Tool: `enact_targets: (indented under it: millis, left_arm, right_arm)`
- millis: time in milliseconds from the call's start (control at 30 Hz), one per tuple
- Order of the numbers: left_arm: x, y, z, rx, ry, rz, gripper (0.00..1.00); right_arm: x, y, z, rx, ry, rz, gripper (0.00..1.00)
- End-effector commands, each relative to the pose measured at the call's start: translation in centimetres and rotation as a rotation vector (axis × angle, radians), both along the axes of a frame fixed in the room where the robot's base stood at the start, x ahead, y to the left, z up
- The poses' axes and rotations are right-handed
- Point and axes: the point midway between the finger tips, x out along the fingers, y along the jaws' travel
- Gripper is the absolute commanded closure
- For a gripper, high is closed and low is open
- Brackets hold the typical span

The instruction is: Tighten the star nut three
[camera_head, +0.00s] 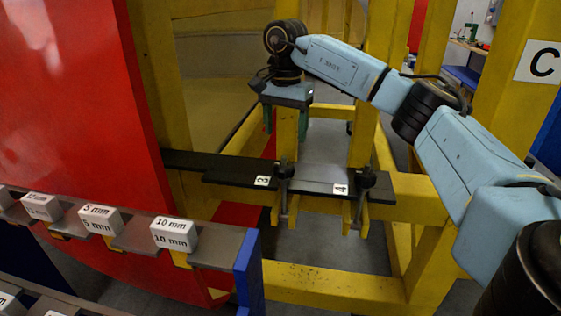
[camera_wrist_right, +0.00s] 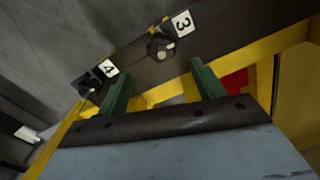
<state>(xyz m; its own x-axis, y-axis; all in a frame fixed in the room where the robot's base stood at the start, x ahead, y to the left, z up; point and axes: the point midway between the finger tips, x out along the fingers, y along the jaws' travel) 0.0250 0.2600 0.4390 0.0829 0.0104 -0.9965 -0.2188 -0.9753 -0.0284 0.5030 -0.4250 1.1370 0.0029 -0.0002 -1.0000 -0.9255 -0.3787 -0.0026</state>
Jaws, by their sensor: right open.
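Star nut three (camera_head: 285,171) is a black knob on a bolt, beside the white label 3 (camera_head: 262,181) on a dark bar (camera_head: 225,178). It also shows in the right wrist view (camera_wrist_right: 161,47), top centre, with its label to the right. Star nut four (camera_head: 366,177) stands by the label 4 (camera_head: 340,189), and shows at the left in the right wrist view (camera_wrist_right: 90,86). My right gripper (camera_head: 284,118) points down above and behind nut three. Its green fingers (camera_wrist_right: 158,82) are apart and empty, not touching the nut. My left gripper is in neither view.
A yellow frame (camera_head: 340,284) surrounds the bar. A red panel (camera_head: 75,100) fills the left. In front, a rack holds white blocks marked 5 mm (camera_head: 100,218) and 10 mm (camera_head: 175,234), with a blue end plate (camera_head: 249,272). A yellow post (camera_head: 515,90) bears a C sign.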

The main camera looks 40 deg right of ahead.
Motion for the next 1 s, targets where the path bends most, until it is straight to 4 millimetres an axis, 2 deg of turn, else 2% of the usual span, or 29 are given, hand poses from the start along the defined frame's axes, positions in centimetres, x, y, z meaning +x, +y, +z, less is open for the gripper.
enact_targets:
  millis: [67,167,300,433,600,900,1000]
  left_arm:
    - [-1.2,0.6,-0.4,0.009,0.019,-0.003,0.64]
    - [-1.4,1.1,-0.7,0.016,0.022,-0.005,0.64]
    - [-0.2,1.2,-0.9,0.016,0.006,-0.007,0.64]
    - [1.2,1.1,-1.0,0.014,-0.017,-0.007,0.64]
    - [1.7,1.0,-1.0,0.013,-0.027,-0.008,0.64]
    - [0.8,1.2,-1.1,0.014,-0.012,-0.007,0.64]
    - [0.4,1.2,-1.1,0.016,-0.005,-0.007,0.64]
  right_arm:
    - [-0.1,-0.1,-2.1,-0.001,0.006,-0.001,0.32]
    - [-0.1,0.0,-4.3,-0.001,0.004,0.000,0.32]
    - [-0.1,0.0,-6.9,-0.001,0.004,0.000,0.32]
    - [0.0,0.0,-8.6,0.000,0.002,-0.001,0.32]
    - [0.0,0.0,-9.8,0.000,0.001,0.000,0.32]
    - [0.0,0.0,-9.9,0.000,0.000,0.000,0.32]
    - [0.0,0.0,-9.9,0.000,0.000,0.000,0.45]
